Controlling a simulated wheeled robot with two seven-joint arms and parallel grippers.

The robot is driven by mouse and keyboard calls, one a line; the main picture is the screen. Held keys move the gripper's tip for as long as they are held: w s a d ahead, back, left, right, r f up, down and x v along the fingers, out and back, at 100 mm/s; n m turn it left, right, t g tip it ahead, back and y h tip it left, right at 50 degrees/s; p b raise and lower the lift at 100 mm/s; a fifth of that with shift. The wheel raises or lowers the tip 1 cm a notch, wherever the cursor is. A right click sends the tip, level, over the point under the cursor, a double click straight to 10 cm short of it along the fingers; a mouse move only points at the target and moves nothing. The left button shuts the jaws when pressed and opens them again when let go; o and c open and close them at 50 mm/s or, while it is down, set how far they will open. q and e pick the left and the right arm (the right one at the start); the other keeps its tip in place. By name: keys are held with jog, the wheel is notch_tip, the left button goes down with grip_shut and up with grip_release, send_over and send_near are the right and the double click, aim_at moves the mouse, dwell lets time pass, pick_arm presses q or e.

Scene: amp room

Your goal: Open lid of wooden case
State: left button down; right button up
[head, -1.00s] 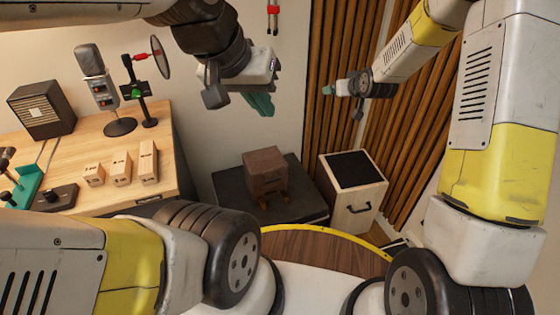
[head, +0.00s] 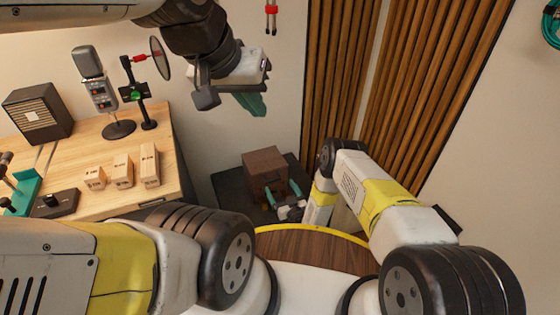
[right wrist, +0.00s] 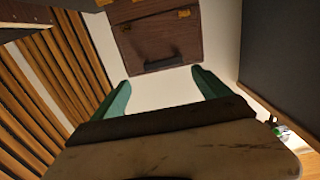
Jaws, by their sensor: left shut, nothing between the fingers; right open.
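The wooden case (head: 263,160) is a dark brown box on a dark stand near the wall, and its lid looks shut. In the right wrist view the case (right wrist: 150,38) shows a brown face with small brass-coloured fittings. My right gripper (head: 282,192) is open and empty at the near side of the case, its green fingers pointing towards it. In the right wrist view the case lies beyond the gap between the fingers (right wrist: 163,88), and I see no contact. My left gripper (head: 252,104) is shut and empty, high above and left of the case.
The dark stand (head: 230,193) bears the case. A wooden desk (head: 75,160) on the left holds a microphone (head: 97,85), a small speaker (head: 38,112) and several small wooden blocks. Slatted wood panels (head: 400,80) rise behind on the right. My right arm hides the floor right of the case.

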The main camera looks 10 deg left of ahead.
aim_at(274, 180)
jog(key=x, duration=0.6)
jog(key=shift+w+a+f, duration=0.1)
jog(key=shift+a+f, duration=0.3)
jog(key=shift+a, duration=0.15)
grip_shut()
jog(key=shift+r, duration=0.1)
